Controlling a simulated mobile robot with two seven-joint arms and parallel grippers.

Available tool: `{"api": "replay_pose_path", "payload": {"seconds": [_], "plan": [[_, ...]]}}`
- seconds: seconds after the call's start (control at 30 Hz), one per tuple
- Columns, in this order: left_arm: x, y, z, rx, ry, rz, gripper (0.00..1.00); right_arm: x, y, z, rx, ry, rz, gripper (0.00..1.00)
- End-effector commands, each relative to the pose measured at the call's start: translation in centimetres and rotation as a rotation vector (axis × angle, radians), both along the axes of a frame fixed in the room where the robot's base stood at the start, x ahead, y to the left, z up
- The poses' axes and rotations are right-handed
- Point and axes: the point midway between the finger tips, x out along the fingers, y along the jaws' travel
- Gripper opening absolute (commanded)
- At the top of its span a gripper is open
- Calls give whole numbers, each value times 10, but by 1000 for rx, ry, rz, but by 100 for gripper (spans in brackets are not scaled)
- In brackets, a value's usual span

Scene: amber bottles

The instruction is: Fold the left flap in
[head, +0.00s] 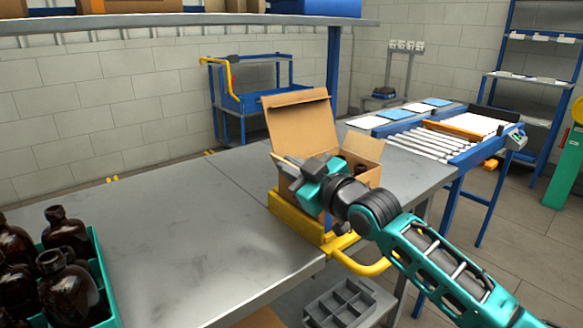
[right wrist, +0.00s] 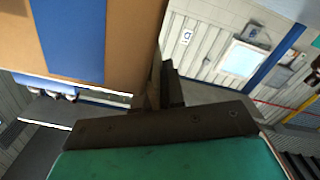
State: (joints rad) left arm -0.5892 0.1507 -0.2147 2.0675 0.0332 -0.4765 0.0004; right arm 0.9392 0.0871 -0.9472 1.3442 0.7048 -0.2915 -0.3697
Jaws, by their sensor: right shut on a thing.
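An open cardboard carton (head: 286,188) stands on a yellow holder (head: 292,220) at the edge of the grey table. Its tall back flap (head: 300,128) stands up, and its right flap (head: 363,147) leans outward. My right gripper (head: 291,167) is at the carton's left side, shut on the left flap, which is mostly hidden behind the gripper in the head view. In the right wrist view the dark fingers (right wrist: 160,92) are close together at the edge of a brown cardboard surface (right wrist: 135,45). Dark bottles show partly inside the carton. My left gripper is not in view.
A teal crate (head: 104,285) of amber bottles (head: 66,232) stands at the front left. The middle of the grey table (head: 190,230) is clear. A roller conveyor (head: 425,140) lies beyond the carton. A grey divided tray (head: 342,303) sits below the table edge.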

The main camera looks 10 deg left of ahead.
Motion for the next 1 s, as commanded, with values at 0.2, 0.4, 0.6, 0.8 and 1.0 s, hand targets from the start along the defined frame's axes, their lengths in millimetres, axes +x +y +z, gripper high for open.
{"api": "replay_pose_path", "payload": {"seconds": [0.2, 0.4, 0.6, 0.8, 1.0], "plan": [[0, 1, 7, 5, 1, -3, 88, 3, -2, 2, 54, 71, -1, 0], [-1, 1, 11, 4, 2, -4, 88, 7, -5, 3, 142, 183, -2, 0], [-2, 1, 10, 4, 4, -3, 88, 11, -9, 3, 236, 301, -1, 0], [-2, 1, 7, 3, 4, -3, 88, 15, -11, 3, 309, 395, -2, 0], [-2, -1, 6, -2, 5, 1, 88, 17, -13, 3, 355, 453, 0, 0]]}}
